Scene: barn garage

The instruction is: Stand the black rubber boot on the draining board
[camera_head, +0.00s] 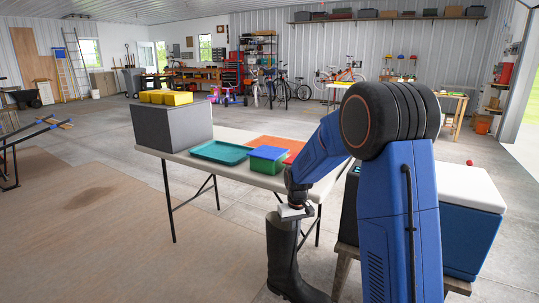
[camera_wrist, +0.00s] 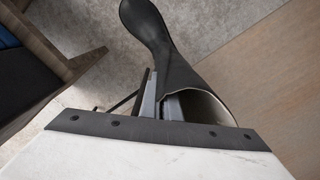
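The black rubber boot (camera_head: 281,262) hangs upright below my gripper (camera_head: 292,212) at the table's near side, its toe toward the lower right. In the wrist view the boot (camera_wrist: 172,58) stretches away from the fingers, its open top close to the camera. My gripper (camera_wrist: 160,100) is shut on the boot's top edge. Whether the sole touches the floor is hard to tell. A teal shallow tray (camera_head: 222,152) and a flat orange-red piece (camera_head: 283,142) lie on the table; I cannot tell for certain which is the draining board.
The white folding table (camera_head: 200,158) also carries a grey box (camera_head: 172,124) with yellow pieces on top and a blue-and-green box (camera_head: 267,158). A blue cooler with a white lid (camera_head: 470,235) stands at right on a wooden support. Open floor lies left.

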